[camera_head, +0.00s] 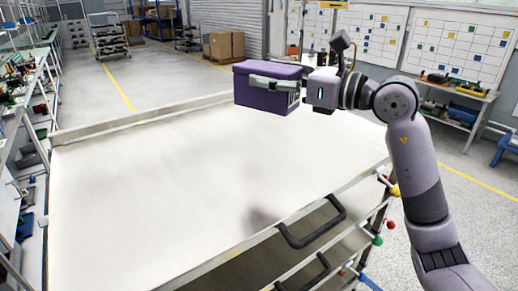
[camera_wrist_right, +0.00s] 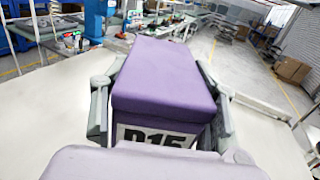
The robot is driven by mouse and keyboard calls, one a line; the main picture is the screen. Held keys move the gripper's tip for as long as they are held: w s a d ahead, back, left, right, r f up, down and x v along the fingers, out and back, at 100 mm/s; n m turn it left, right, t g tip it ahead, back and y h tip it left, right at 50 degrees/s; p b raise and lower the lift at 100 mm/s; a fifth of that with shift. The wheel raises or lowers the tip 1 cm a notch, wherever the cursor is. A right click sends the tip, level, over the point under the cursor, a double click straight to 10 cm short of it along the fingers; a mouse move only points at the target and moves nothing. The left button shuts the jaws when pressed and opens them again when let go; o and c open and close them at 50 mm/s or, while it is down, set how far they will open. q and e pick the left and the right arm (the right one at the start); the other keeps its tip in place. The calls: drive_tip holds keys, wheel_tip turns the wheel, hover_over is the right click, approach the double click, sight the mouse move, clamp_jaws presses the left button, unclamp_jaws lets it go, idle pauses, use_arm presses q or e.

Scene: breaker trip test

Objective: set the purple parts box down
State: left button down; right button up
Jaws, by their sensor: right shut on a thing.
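The purple parts box (camera_head: 262,98) is in the grasp of my right gripper (camera_head: 280,83), held in the air above the white tabletop (camera_head: 190,180). In the right wrist view the box (camera_wrist_right: 165,75) has a closed lid and a white label reading D15 (camera_wrist_right: 155,136). The fingers of the right gripper (camera_wrist_right: 160,95) press on its two long sides. A soft dark shadow lies on the tabletop near its front edge. My left gripper is in neither view.
The tabletop is bare, with a raised rim (camera_head: 150,122) along the back. A dark handle (camera_head: 312,228) stands out at the front right edge. Shelves with tools (camera_head: 20,85) line the left, and cardboard boxes (camera_head: 224,45) stand on the floor behind.

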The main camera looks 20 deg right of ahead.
wheel_tip(320, 180, down, 16)
drive_tip(key=shift+r+p, duration=0.2)
drive_tip(key=shift+p, duration=0.9)
drive_tip(key=shift+f, duration=0.1)
drive_tip(key=shift+f, duration=0.1)
drive_tip(key=o, duration=1)
drive_tip(key=shift+f, duration=0.1)
drive_tip(key=o, duration=0.4)
drive_tip(key=b+v, duration=0.5)
drive_tip(key=v, duration=0.6)
drive_tip(key=shift+d, duration=0.1)
drive_tip(key=shift+s+d, duration=0.3)
drive_tip(key=shift+s, duration=0.1)
